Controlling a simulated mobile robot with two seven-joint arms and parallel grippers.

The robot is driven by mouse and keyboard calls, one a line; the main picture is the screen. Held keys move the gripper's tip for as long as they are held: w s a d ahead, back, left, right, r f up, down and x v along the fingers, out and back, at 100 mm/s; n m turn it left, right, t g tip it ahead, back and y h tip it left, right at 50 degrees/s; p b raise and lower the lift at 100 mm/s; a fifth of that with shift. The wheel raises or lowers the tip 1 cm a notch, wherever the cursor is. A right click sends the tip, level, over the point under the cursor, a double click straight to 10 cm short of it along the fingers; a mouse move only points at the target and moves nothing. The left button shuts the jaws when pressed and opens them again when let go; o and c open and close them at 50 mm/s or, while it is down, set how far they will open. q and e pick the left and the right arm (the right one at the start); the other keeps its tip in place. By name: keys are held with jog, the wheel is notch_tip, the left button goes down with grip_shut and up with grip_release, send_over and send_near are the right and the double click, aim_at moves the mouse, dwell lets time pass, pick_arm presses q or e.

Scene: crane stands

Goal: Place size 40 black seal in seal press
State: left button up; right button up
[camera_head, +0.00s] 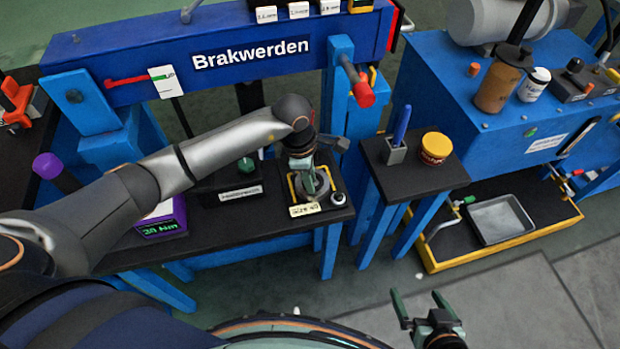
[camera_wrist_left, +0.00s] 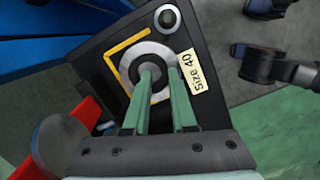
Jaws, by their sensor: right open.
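A grey round piece with a dark ring inside (camera_wrist_left: 130,68) sits within a yellow corner frame on a black board, beside a label reading "Size 40" (camera_wrist_left: 192,75). I cannot tell whether the dark ring is the black seal. My left gripper (camera_head: 308,190) reaches down onto this piece; its green fingertips (camera_wrist_left: 160,72) lie over the piece's centre and right side with a narrow gap. Whether they hold anything is unclear. A blue press frame marked "Brakwerden" (camera_head: 200,48) stands behind; I cannot tell whether it is the seal press. My right gripper (camera_head: 423,306) is open and empty at the bottom.
A small round black-and-white part (camera_head: 338,199) sits beside the frame. A purple device (camera_head: 160,219) stands left. A side stand (camera_head: 425,177) carries a blue pen holder and a yellow-lidded tin (camera_head: 435,146). A grey tray (camera_head: 500,219) lies lower right. Open floor lies in front.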

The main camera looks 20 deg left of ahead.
aim_at(302, 189)
pick_arm(q)
jog(key=shift+s+d+f, duration=0.15)
jog(key=shift+s+f, duration=0.25)
jog(key=shift+s, duration=0.1)
jog(key=shift+r+p, duration=0.3)
jog(key=shift+p, duration=0.15)
notch_tip(302, 189, up, 13)
jog(key=a+p, duration=0.1)
jog(key=shift+a+f+p, duration=0.15)
jog(key=shift+a+p, duration=0.2)
jog(key=shift+a, duration=0.05)
